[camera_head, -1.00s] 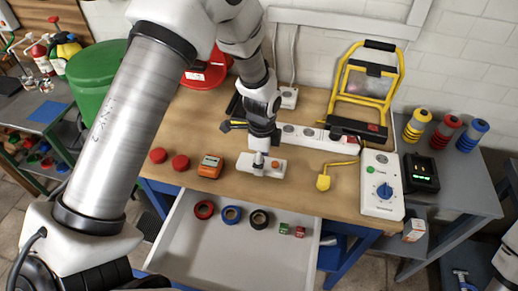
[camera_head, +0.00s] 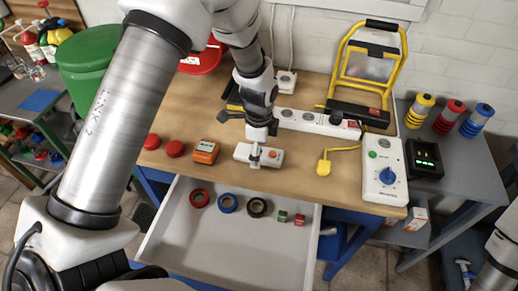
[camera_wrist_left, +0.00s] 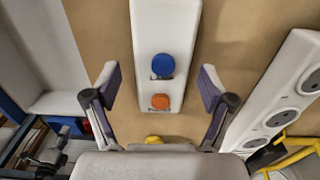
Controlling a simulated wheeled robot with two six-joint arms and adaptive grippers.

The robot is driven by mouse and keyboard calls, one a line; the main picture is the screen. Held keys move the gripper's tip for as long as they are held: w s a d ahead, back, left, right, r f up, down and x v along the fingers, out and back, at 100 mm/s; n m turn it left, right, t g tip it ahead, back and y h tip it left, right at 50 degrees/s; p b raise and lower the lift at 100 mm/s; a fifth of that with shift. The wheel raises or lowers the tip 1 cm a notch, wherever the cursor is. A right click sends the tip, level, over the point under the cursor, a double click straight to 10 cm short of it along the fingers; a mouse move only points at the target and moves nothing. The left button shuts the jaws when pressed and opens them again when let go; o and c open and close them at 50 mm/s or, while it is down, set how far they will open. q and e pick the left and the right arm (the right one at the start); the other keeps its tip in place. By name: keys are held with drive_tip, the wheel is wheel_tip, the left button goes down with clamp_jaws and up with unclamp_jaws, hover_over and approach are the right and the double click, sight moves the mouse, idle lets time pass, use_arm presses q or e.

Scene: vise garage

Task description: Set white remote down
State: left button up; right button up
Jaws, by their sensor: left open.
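The white remote (camera_head: 243,152) lies on the wooden workbench (camera_head: 320,186) near its front edge, behind the open drawer. In the left wrist view the remote (camera_wrist_left: 165,25) shows a blue and an orange button. My left gripper (camera_head: 256,157) is above it, pointing down. In the left wrist view my left gripper (camera_wrist_left: 158,88) is open, one finger on each side of the remote, with a visible gap on both sides. My right gripper is not in view.
An orange meter (camera_head: 204,152) and two red discs (camera_head: 175,149) lie left of the remote. The open drawer (camera_head: 230,245) holds rings and small blocks.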

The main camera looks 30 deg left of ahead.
use_arm(q)
wheel_tip(320, 180, up, 12)
drive_tip(key=b, duration=0.1)
drive_tip(key=shift+r, duration=0.1)
idle(0.4)
